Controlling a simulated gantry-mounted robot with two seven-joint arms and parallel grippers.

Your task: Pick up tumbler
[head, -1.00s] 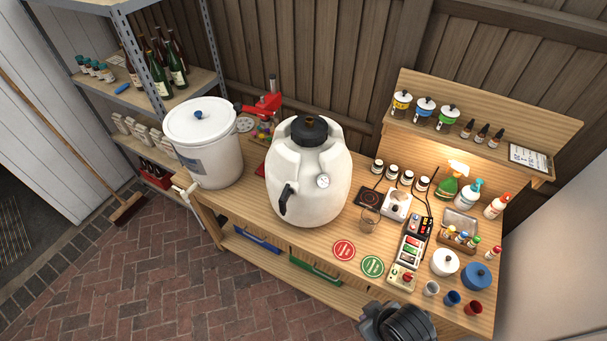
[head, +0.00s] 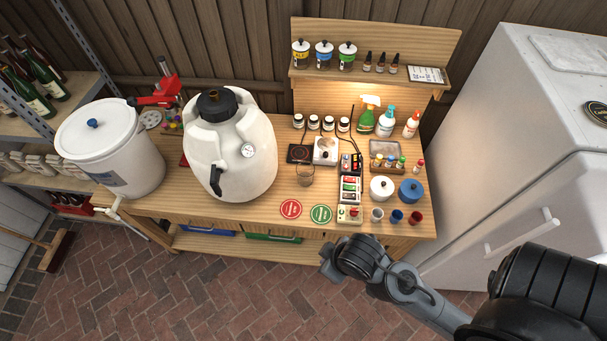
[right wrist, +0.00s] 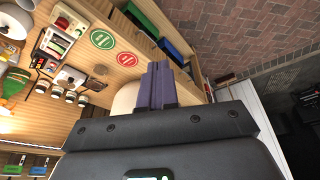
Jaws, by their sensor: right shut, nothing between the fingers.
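The tumbler (head: 306,177), a clear glass, stands upright on the wooden workbench (head: 262,203), right of the big white fermenter and behind the red and green coasters. In the right wrist view its outline is too faint to be sure of. My right arm (head: 358,257) comes in from the lower right in the head view and ends in front of the bench's front edge, apart from the tumbler. The right gripper's purple fingers (right wrist: 157,68) are together and empty in the right wrist view. My left gripper is in neither view.
The white fermenter (head: 232,150) stands left of the tumbler. A red coaster (head: 290,209) and a green coaster (head: 321,214) lie near the front edge. A switch box (head: 349,214), small cups (head: 397,215) and lidded pots (head: 382,187) fill the right side. A fridge (head: 500,160) stands at right.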

